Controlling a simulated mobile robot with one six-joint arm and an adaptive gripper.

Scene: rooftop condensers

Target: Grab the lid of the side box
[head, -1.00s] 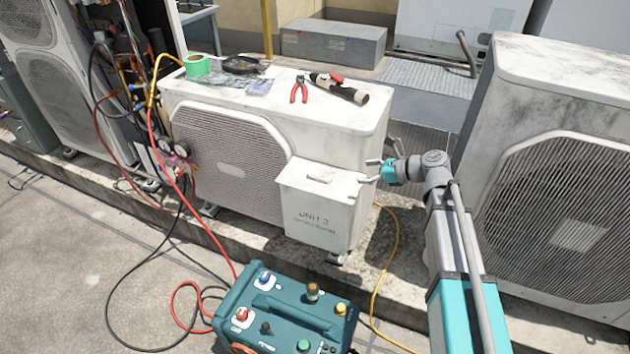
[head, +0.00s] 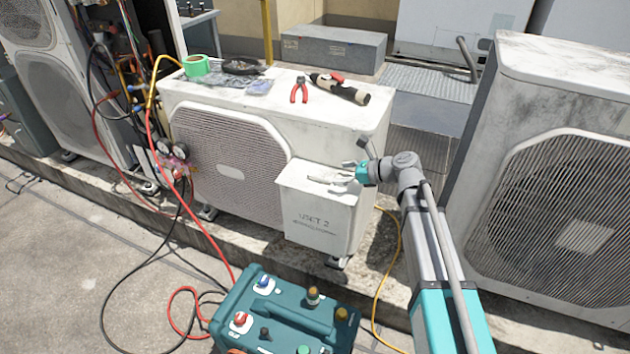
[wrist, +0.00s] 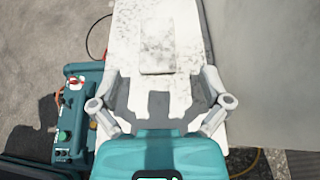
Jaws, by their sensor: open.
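The white side box (head: 318,232) with dark lettering stands against the front right of a condenser. Its pale, weathered lid (head: 296,177) looks closed. In the wrist view the lid (wrist: 130,70) runs up the middle, with a raised rectangular block (wrist: 157,45) on top. My gripper (head: 345,171) is over the right part of the lid, reaching in from the right. In the wrist view my gripper (wrist: 160,88) has its fingers wide apart, nothing between them, just short of the block. Its shadow falls on the lid. The gap down to the lid is hard to judge.
The condenser top (head: 220,95) holds green tape (head: 196,66), red pliers (head: 299,90) and a black torch-like tool (head: 340,89). A teal machine (head: 285,310) with hoses stands in front. Another condenser (head: 560,200) is close on the right.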

